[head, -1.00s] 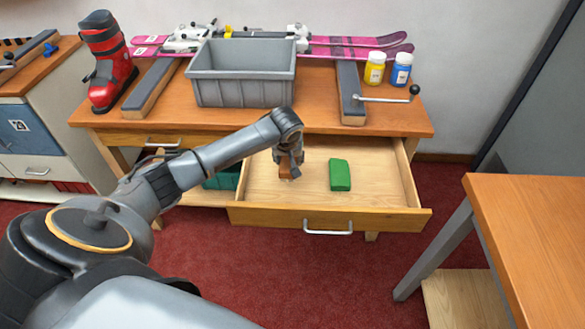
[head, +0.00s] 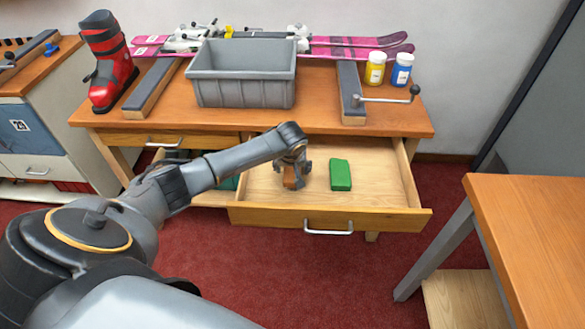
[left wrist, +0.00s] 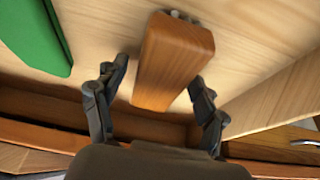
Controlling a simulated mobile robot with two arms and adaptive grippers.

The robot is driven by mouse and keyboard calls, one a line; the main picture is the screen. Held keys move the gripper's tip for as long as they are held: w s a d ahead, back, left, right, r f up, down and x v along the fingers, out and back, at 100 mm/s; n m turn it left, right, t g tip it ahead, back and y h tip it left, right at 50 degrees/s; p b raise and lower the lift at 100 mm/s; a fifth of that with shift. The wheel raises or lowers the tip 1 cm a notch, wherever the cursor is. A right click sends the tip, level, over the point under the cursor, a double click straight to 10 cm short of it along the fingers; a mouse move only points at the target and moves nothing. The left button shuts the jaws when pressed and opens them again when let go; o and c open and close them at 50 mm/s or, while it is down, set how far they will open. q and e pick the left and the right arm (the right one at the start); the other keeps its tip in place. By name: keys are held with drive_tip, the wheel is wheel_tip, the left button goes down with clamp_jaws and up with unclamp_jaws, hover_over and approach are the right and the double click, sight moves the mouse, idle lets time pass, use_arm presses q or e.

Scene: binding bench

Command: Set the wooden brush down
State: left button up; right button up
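The wooden brush (head: 290,178) is a brown block in the open drawer (head: 380,216), left of a green block. In the left wrist view the brush (left wrist: 172,62) lies on the pale drawer floor, with a bit of grey bristle at its far end. My left gripper (head: 296,171) is low in the drawer around the brush. Its fingers (left wrist: 158,74) are spread, one on each side, with gaps between them and the wood. My right gripper is out of view.
The green block (head: 340,174) lies in the drawer right of the brush. The drawer floor further right is bare. Above, the bench (head: 315,121) carries a grey bin (head: 243,91), a red ski boot (head: 108,65) and skis. Another table (head: 540,230) stands at right.

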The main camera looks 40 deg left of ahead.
use_arm(q)
drive_tip(key=shift+r, duration=0.25)
drive_tip(key=p+v, duration=0.1)
drive_tip(key=v, duration=1)
drive_tip(key=shift+s+r, duration=0.15)
drive_tip(key=shift+r, duration=0.15)
